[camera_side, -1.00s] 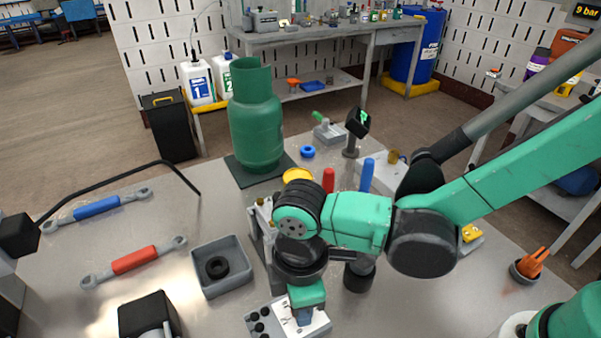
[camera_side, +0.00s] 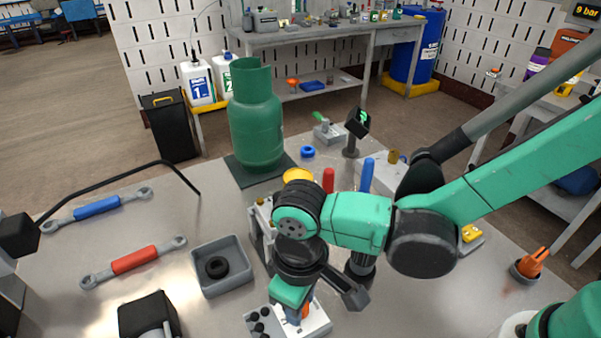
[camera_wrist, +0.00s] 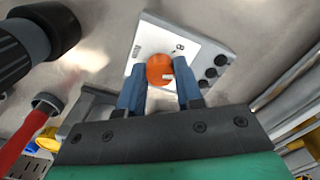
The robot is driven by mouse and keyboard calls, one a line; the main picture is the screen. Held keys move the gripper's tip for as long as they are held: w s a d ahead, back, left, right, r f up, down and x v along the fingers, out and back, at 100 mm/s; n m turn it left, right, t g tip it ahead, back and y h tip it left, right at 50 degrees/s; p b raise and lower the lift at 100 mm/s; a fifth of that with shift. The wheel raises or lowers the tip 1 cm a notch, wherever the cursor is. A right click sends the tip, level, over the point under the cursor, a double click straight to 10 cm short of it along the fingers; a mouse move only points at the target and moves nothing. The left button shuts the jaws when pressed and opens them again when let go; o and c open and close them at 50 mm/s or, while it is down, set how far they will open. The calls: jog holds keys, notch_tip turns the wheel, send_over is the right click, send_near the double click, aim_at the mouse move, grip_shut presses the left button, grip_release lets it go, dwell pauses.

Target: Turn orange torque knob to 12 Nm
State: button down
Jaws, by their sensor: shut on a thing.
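The orange torque knob (camera_wrist: 160,69) sits on a white panel (camera_wrist: 150,42) in the wrist view, with a pale pointer mark on its right side. My gripper (camera_wrist: 160,80) has its two blue fingers shut on the knob, one on each side. In the side view my gripper (camera_side: 303,314) points down over the panel (camera_side: 318,320), and only a sliver of the orange knob (camera_side: 305,312) shows between the fingers. The scale marks are too small to read.
Black buttons (camera_wrist: 212,72) line the panel's right edge. A grey tray (camera_side: 222,287) with a black ring stands to the left. A red-handled wrench (camera_side: 134,259) and a blue-handled wrench (camera_side: 97,207) lie farther left. A green cylinder (camera_side: 256,118) stands behind.

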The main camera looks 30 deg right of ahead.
jog(key=shift+m, duration=1.6)
jog(key=c, duration=0.6)
grip_release()
jog(key=shift+r, duration=2.85)
jog(key=w+d+r+m+t, duration=0.1)
jog(key=d+t, duration=0.1)
jog(key=d, duration=0.5)
jog(key=w+d+r+m+t, duration=0.1)
jog(key=d+r+t, duration=0.1)
jog(key=d, duration=0.5)
jog(key=w+d+r+m+t, duration=0.1)
jog(key=d+r+t, duration=0.1)
jog(key=d, duration=0.5)
jog(key=shift+w+d+r+t, duration=0.1)
jog(key=shift+d+t, duration=0.25)
jog(key=shift+t, duration=0.25)
